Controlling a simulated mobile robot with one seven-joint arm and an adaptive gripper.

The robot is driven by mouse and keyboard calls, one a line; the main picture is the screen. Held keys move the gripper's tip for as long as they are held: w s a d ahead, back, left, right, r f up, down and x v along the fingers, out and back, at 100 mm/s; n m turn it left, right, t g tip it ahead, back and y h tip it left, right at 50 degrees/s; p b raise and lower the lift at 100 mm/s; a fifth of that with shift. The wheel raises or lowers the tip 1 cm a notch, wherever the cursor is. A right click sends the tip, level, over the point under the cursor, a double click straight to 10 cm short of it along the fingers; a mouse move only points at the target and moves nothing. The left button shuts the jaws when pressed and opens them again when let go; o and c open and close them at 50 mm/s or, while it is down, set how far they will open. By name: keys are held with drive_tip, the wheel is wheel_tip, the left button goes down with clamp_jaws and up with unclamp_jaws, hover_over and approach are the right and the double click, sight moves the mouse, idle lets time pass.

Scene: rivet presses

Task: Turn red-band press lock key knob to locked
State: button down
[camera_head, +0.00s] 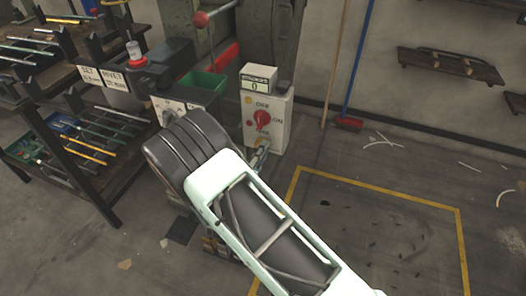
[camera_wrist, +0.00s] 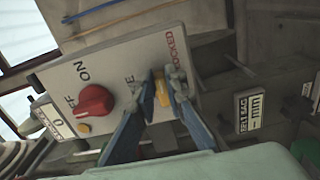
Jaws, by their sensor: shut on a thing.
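The lock key knob (camera_wrist: 162,93) is a small yellow piece on the face of a pale control box (camera_wrist: 130,60). In the wrist view it sits between a partly covered label ending in "E" and the red word "LOCKED" (camera_wrist: 180,47). My gripper (camera_wrist: 162,92) has its blue fingers on either side of the knob, shut on it. The fingers hide part of the knob, and I cannot tell exactly where it points. In the head view the control box (camera_head: 283,124) stands on the press, and my arm covers the area below it.
A red rotary switch (camera_wrist: 94,101) marked ON is on the same face, close to my fingers; it also shows in the head view (camera_head: 262,118). A green bin (camera_head: 203,82) and a red-ball lever (camera_head: 201,19) are left of the box. Tool racks (camera_head: 75,135) stand at left.

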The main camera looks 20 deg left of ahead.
drive_tip(key=c, duration=2)
unclamp_jaws()
drive_tip(key=shift+o, duration=0.2)
drive_tip(key=shift+s, duration=0.1)
drive_tip(key=s+a, duration=0.1)
drive_tip(key=s, duration=1.1)
drive_tip(key=shift+w, duration=0.1)
